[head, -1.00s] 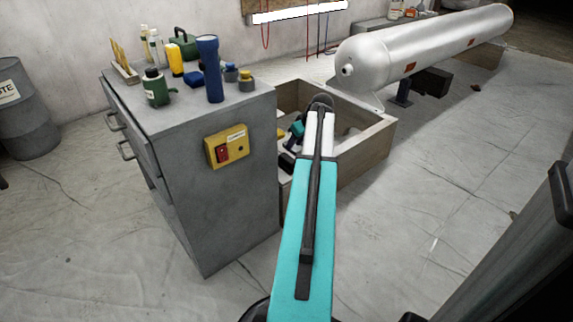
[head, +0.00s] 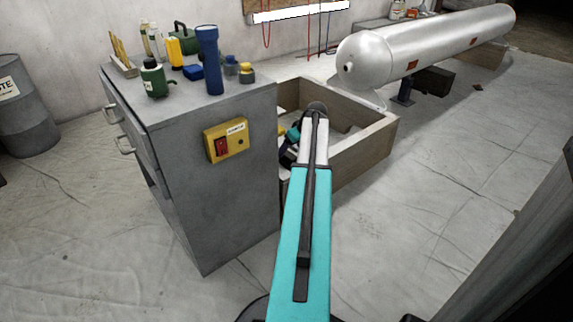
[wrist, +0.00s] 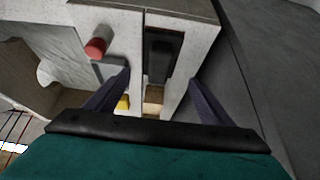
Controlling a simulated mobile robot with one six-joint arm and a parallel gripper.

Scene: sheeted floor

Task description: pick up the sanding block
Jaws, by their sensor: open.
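My gripper (wrist: 160,76) is open in the wrist view, its two dark fingers spread over a pale slotted holder (wrist: 187,20). A dark block-like piece (wrist: 160,55) sits in the slot between the fingers, with a small tan block (wrist: 153,97) nearer the palm. Either could be the sanding block; I cannot tell which. Neither is gripped. In the head view my arm reaches into the open wooden crate (head: 362,150), and the fingers are hidden behind it. A blue block (head: 193,72) also lies on the grey cabinet.
The grey cabinet (head: 235,210) stands close left of the arm, with a blue torch (head: 209,60), bottles and jars on top. A red cylinder (wrist: 97,46) and a yellow piece (wrist: 123,102) lie near the left finger. A silver tank (head: 430,45) lies behind the crate.

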